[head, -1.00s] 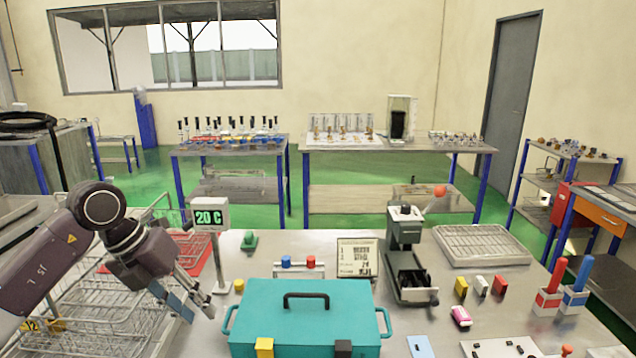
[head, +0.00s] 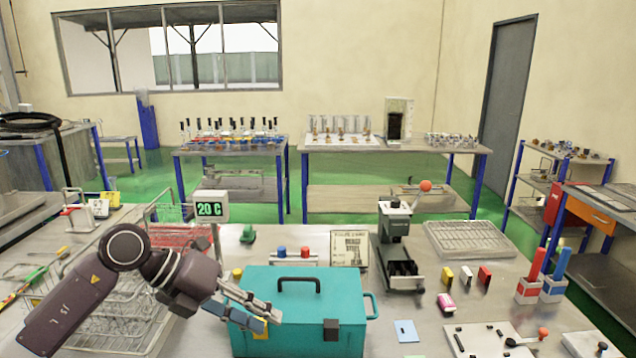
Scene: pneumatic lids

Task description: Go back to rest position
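My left gripper (head: 268,322) is in front of the left end of a teal toolbox (head: 300,312) in the head view. Its two fingers are apart, with nothing seen between them. They point right and slightly down, and cover part of the box front and its yellow latch. Whether they touch the box cannot be told. The toolbox lid is down, with a black handle (head: 299,282) on top and a black latch (head: 331,329) at the front. My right gripper is not in view.
A sign reading 20 C (head: 209,207) and wire baskets (head: 110,305) are at the left. A grey press-like device (head: 396,240) with an orange-knobbed lever, a wire rack (head: 465,238) and small coloured blocks (head: 446,275) are on the right.

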